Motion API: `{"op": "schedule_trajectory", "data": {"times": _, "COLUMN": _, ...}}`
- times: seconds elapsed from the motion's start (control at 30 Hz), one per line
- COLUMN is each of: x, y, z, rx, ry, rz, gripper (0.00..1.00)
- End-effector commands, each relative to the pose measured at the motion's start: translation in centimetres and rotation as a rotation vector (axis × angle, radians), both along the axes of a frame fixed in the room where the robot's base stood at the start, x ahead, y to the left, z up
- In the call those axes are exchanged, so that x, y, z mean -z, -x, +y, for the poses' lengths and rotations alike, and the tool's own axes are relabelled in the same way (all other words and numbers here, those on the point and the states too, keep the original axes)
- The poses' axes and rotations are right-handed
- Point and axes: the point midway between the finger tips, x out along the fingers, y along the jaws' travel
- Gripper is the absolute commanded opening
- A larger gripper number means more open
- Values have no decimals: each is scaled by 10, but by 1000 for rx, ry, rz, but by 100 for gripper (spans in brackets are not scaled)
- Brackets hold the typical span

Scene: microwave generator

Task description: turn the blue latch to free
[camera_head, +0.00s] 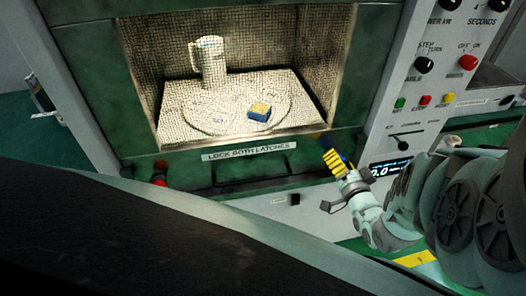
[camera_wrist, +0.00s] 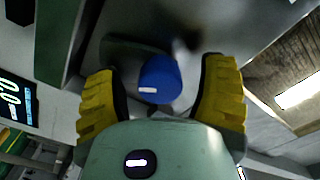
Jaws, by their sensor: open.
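The blue latch (camera_wrist: 160,80) is a round knob with a white mark on its face. In the wrist view it sits between the two yellow-padded fingers of my gripper (camera_wrist: 161,72), with a visible gap on each side. In the head view my gripper (camera_head: 332,158) is at the lower right corner of the microwave door, and its fingers mostly hide the blue latch there. My gripper is open. A red latch (camera_head: 159,180) is at the door's lower left. A label (camera_head: 249,151) between them reads "LOCK BOTH LATCHES".
A mug (camera_head: 208,62) and a small yellow and blue block (camera_head: 259,111) stand inside behind the mesh window. A control panel (camera_head: 428,80) with knobs and buttons rises right of the door, close to my arm. A lit display (camera_head: 387,168) is near my gripper.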

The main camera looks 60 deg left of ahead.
Motion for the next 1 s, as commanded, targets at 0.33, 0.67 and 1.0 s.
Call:
{"op": "schedule_trajectory", "data": {"times": 0.33, "x": 2, "y": 5, "z": -11, "rx": -1, "ry": 7, "rz": 4, "gripper": 71}}
{"op": "schedule_trajectory", "data": {"times": 0.67, "x": 1, "y": 19, "z": -50, "rx": 4, "ry": 4, "rz": 3, "gripper": 71}}
{"op": "schedule_trajectory", "data": {"times": 1.0, "x": 0, "y": 28, "z": -70, "rx": 1, "ry": -2, "rz": -2, "gripper": 71}}
